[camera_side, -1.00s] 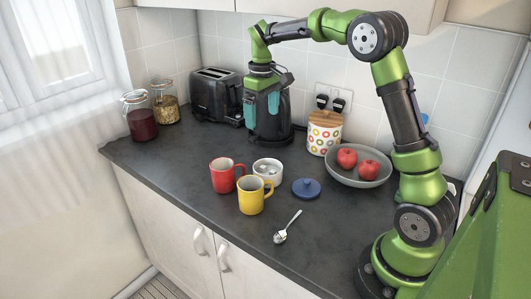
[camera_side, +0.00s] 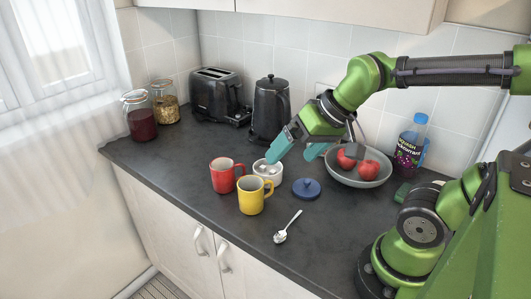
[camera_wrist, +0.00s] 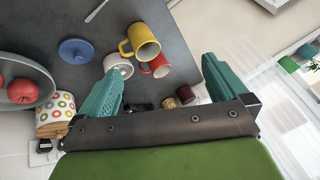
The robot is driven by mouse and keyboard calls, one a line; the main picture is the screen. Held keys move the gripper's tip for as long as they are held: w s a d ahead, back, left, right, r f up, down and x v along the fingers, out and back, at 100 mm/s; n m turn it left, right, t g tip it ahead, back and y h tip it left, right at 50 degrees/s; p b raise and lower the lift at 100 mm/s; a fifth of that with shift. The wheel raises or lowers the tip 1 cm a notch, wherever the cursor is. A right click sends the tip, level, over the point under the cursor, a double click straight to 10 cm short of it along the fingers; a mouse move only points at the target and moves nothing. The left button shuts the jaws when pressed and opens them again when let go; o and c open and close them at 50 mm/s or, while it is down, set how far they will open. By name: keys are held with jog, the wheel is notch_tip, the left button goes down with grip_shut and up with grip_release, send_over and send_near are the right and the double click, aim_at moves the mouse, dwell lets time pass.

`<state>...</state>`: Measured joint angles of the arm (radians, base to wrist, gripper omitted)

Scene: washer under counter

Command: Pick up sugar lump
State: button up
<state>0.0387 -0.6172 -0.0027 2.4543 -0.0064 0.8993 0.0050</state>
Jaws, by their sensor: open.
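The sugar lumps (camera_side: 266,167) are pale and small, inside a white bowl (camera_side: 268,177) near the mugs; single lumps are hard to tell apart. The bowl also shows in the wrist view (camera_wrist: 119,68), by the tip of the left finger. My gripper (camera_side: 299,151) has teal fingers, spread apart and empty. It is tilted above the counter, up and to the right of the bowl in the side view. In the wrist view my gripper (camera_wrist: 163,65) has both fingers wide apart, with the mugs beyond the gap.
A red mug (camera_side: 223,178) and a yellow mug (camera_side: 250,199) stand close to the bowl. A blue lid (camera_side: 306,188) and a spoon (camera_side: 287,228) lie on the counter. A grey bowl of red apples (camera_side: 358,179), a kettle (camera_side: 268,108) and a bottle (camera_side: 411,150) stand behind. The front counter is mostly clear.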

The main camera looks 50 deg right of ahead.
jog(key=shift+s+a+r, duration=0.2)
jog(key=shift+s+a, duration=0.2)
jog(key=shift+s, duration=0.25)
jog(key=shift+s+a+r+t, duration=0.1)
jog(key=shift+s+r+t, duration=0.15)
jog(key=shift+t, duration=0.15)
jog(key=shift+c, duration=0.6)
jog(key=shift+a+r+n, duration=0.1)
jog(key=shift+r+n, duration=0.15)
jog(key=shift+n, duration=0.05)
jog(key=shift+c, duration=1.3)
jog(key=c, duration=0.9)
